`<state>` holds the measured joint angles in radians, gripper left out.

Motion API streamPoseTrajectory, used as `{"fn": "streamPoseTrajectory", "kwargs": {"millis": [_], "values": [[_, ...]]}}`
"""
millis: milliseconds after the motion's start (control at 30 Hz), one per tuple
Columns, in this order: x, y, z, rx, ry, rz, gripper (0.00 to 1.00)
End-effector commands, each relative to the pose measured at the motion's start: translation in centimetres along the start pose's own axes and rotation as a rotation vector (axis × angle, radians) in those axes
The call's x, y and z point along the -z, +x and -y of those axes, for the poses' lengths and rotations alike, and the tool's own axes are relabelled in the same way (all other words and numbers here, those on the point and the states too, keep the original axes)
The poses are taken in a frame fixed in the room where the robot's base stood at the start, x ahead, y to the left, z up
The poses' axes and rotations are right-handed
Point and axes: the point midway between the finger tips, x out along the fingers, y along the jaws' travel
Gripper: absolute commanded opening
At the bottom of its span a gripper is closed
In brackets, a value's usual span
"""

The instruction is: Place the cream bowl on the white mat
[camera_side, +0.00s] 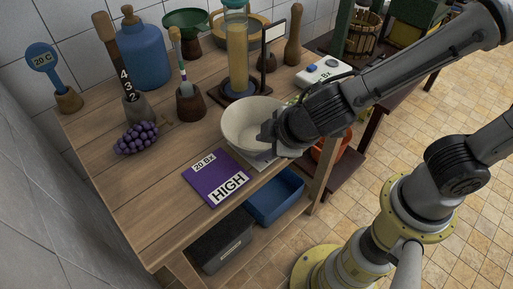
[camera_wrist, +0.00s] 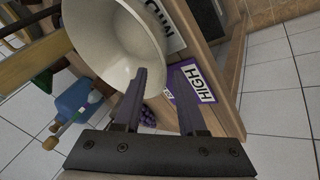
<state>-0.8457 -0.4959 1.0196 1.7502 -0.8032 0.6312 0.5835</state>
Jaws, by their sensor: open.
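The cream bowl (camera_side: 247,126) stands near the table's front edge, open side up. It also shows large in the wrist view (camera_wrist: 105,38). The white mat (camera_side: 263,161) shows only partly under the bowl's front right side. Its dark lettering is partly covered in the wrist view (camera_wrist: 165,28). The bowl is over the mat, but I cannot tell how fully it rests on it. My gripper (camera_side: 268,132) is open at the bowl's right rim. In the wrist view its fingers (camera_wrist: 166,80) are apart, one overlapping the rim; contact is unclear.
A purple "20 Bx HIGH" mat (camera_side: 217,178) lies to the left of the bowl. A glass cylinder (camera_side: 237,60) on a dark base stands behind it. Purple grapes (camera_side: 136,138) and tool pots (camera_side: 190,103) are to the left. A blue bin (camera_side: 275,197) sits below.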

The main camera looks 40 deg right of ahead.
Motion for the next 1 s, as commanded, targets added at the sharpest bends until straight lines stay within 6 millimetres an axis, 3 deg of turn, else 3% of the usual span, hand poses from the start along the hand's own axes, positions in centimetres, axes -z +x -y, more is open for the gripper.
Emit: {"fn": "streamPoseTrajectory", "kwargs": {"millis": [100, 300, 667, 833, 1000], "values": [[0.1, -2.6, 0.1, 0.001, -0.001, -0.005, 0.40], [0.1, -5.7, 0.0, 0.001, 0.000, -0.002, 0.40], [-0.3, -7.1, -0.4, 0.000, 0.013, 0.007, 0.40], [-3.1, -8.3, -4.3, 0.007, 0.150, 0.057, 0.40], [-9.1, -11.0, -8.7, 0.031, 0.394, 0.118, 0.40]]}}
